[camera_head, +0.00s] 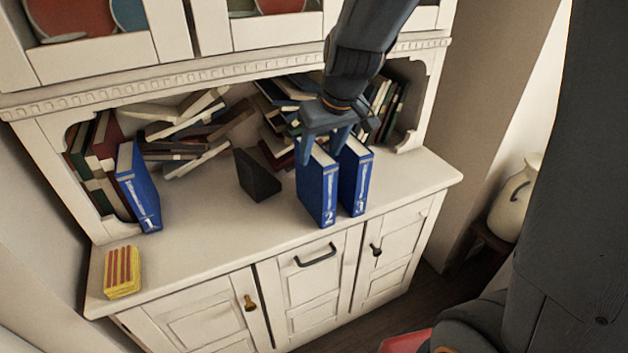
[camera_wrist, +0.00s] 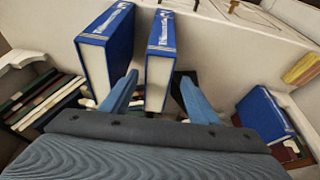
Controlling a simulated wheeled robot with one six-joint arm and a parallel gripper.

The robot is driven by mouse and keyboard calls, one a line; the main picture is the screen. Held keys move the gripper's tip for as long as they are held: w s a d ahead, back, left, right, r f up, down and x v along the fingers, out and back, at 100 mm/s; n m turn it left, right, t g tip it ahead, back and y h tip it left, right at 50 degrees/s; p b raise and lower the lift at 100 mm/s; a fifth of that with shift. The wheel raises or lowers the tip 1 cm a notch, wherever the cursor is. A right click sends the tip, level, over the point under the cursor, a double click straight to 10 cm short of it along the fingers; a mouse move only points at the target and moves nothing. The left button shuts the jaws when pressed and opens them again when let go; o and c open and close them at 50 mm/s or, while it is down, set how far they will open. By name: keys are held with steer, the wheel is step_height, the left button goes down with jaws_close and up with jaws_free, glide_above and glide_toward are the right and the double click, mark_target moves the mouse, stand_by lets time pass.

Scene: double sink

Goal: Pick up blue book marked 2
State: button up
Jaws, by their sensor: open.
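The blue book marked 2 (camera_head: 318,191) stands upright near the front edge of the white cabinet top, its numbered spine facing outward. My gripper (camera_head: 321,156) is open above and around its top, with one finger on each side. In the wrist view, book 2 (camera_wrist: 160,62) lies between the two spread fingers of my gripper (camera_wrist: 158,82). I cannot tell whether either finger touches it. The blue book marked 3 (camera_head: 355,178) stands close to its right, with one finger in the gap between them. Book 3 also shows in the wrist view (camera_wrist: 107,48).
The blue book marked 1 (camera_head: 139,188) leans at the left by other books. Piled books (camera_head: 183,130) fill the alcove. A yellow-and-red striped item (camera_head: 122,271) sits at the front left. The counter (camera_head: 215,235) between is clear.

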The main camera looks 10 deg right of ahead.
mark_target(315, 182)
steer(key=shift+w+a, duration=0.2)
steer(key=shift+w, duration=0.55)
steer(key=shift+w+p+x, duration=0.15)
steer(key=shift+p+x, duration=0.15)
steer(key=shift+x, duration=1.35)
steer(key=shift+w+p+x, duration=0.15)
steer(key=shift+p+x, duration=0.1)
steer(key=shift+x, duration=1.4)
steer(key=shift+w+f, duration=0.2)
steer(key=shift+f, duration=0.15)
steer(key=shift+f+b, duration=0.25)
steer(key=shift+b, duration=0.15)
jaws_close()
